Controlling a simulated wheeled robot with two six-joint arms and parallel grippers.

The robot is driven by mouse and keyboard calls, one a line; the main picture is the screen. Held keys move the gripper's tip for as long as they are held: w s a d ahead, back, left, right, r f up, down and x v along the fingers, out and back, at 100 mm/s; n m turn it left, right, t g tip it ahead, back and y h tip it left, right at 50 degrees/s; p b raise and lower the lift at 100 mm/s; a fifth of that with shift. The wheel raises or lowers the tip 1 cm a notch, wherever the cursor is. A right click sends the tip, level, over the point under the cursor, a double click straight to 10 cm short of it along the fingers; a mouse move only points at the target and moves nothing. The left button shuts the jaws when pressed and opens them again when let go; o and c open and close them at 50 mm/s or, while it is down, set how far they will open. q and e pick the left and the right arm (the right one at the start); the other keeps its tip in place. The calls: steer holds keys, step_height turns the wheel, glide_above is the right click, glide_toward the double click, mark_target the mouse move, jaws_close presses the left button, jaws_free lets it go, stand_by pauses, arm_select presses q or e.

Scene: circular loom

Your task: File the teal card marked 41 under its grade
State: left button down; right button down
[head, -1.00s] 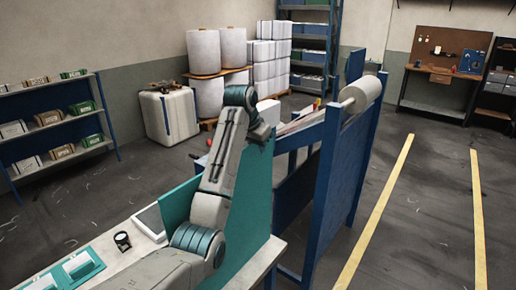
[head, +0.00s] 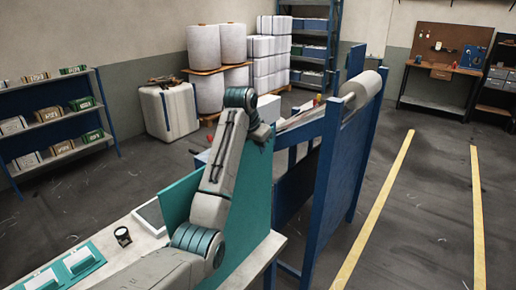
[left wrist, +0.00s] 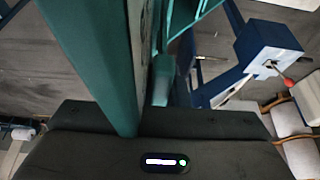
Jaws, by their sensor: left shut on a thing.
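My left arm rises from the bottom of the head view and bends down at a teal upright panel (head: 258,185). My left gripper (head: 262,133) is at the panel's top edge, and its fingertips are hidden there. In the left wrist view its dark body fills the bottom, and teal surfaces run close in front of it. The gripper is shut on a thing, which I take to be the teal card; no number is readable. Two teal pieces with white parts (head: 80,262) lie on the pale bench (head: 130,258) at lower left. My right gripper is out of view.
A blue shelf (head: 50,133) with several labelled boxes stands at left; the labels are too small to read. The blue loom frame (head: 345,150) with a white roll (head: 362,88) stands right of the panel. A dark round item (head: 122,237) sits on the bench. Floor at right is clear.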

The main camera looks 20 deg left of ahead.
mark_target(258, 160)
arm_select(q)
steer(key=shift+f, duration=1.75)
steer(key=c, duration=1.3)
jaws_free()
steer(key=shift+c, duration=0.2)
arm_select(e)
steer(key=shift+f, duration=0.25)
